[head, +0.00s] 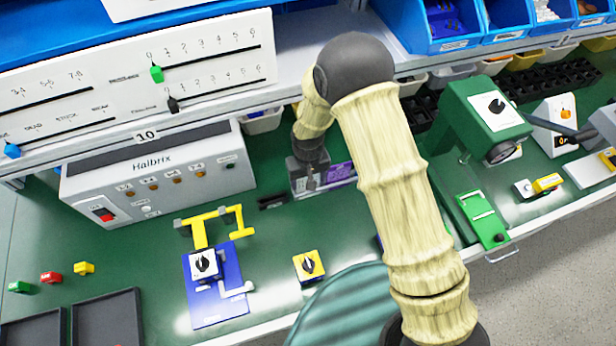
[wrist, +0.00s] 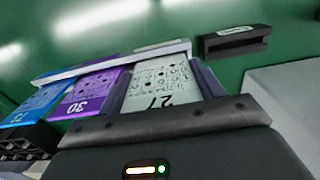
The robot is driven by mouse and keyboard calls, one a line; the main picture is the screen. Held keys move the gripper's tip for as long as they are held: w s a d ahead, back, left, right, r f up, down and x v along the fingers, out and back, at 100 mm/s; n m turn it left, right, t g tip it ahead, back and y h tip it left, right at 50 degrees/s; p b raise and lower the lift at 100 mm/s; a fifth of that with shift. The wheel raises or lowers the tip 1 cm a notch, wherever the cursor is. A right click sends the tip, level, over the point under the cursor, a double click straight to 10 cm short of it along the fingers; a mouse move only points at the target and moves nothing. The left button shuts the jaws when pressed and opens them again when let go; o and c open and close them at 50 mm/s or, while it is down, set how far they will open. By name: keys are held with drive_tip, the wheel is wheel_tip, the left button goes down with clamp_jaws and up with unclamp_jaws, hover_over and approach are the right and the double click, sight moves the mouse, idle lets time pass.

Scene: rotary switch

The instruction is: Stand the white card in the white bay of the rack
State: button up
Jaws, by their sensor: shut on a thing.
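The white card (wrist: 160,85), marked 27, shows in the wrist view directly beyond the jaws. My gripper (wrist: 170,122) is shut on its near edge. The card lies beside a purple card marked 30 (wrist: 90,93) and a blue card (wrist: 35,104), in line with the rack (wrist: 110,63), whose pale edge runs behind them. Dark strips flank the white card. Whether its far edge is seated in the bay, I cannot tell. In the head view my gripper (head: 308,178) is low over the green bench, beside the purple card (head: 338,172); the white card is hidden there.
A small black bracket (wrist: 235,42) stands near the rack; it also shows in the head view (head: 272,201). The grey Halbrix box (head: 155,175) is to the left. A blue fixture with a yellow clamp (head: 215,285) and a yellow switch box (head: 308,266) stand in front. A green press (head: 480,125) is right.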

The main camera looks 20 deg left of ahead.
drive_tip(key=shift+f+b, duration=0.4)
drive_tip(key=shift+f, duration=0.25)
drive_tip(key=o, duration=1)
wheel_tip(320, 180, up, 17)
drive_tip(key=shift+r+b, duration=0.2)
drive_tip(key=shift+b, duration=0.95)
wheel_tip(320, 180, up, 9)
drive_tip(key=p, duration=0.7)
